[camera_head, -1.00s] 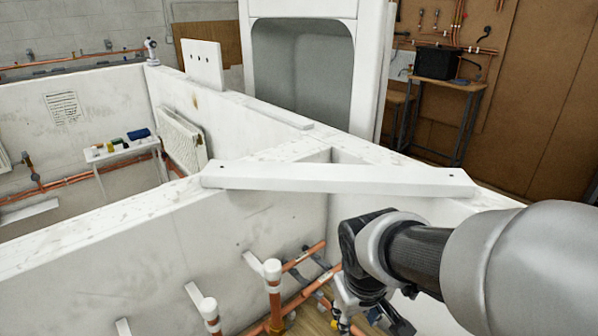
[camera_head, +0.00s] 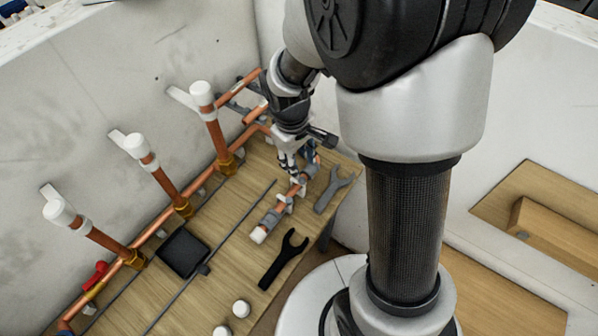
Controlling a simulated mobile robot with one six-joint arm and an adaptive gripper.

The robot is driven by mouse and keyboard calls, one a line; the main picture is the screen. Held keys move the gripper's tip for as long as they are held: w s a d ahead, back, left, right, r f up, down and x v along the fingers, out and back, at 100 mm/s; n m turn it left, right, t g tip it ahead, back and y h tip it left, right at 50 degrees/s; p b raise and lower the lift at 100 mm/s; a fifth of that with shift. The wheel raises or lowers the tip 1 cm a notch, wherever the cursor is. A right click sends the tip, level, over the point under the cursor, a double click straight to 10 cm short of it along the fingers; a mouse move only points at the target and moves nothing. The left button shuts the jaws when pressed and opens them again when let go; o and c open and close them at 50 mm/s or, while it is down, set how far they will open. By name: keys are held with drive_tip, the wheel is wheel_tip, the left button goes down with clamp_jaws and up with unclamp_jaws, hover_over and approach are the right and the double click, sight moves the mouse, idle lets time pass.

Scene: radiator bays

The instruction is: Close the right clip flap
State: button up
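A short copper pipe piece (camera_head: 279,211) with a pale end lies on the wooden bench. Small white and grey clip parts (camera_head: 285,203) sit around or beside it. I cannot make out which is the right clip flap or how far it stands open. My gripper (camera_head: 292,170) points down at the upper right end of this pipe piece, very close to it. Its fingertips overlap the clip parts in the picture. I cannot tell whether they touch or how far apart they are.
Upright copper pipes with white caps (camera_head: 201,94) line the wall on the left. A black open-ended wrench (camera_head: 284,258), a grey wrench (camera_head: 333,188), a black square tray (camera_head: 183,252) and white round caps (camera_head: 241,308) lie on the bench (camera_head: 213,222). A thin rod crosses it.

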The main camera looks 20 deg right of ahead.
sight(302, 179)
drive_tip(key=f+b, duration=0.1)
drive_tip(key=f, duration=0.5)
drive_tip(key=d+f+b, duration=0.1)
drive_tip(key=f, duration=0.2)
drive_tip(key=shift+w+b, duration=0.25)
drive_tip(key=shift+b, duration=0.1)
drive_tip(key=shift+c, duration=0.3)
clamp_jaws()
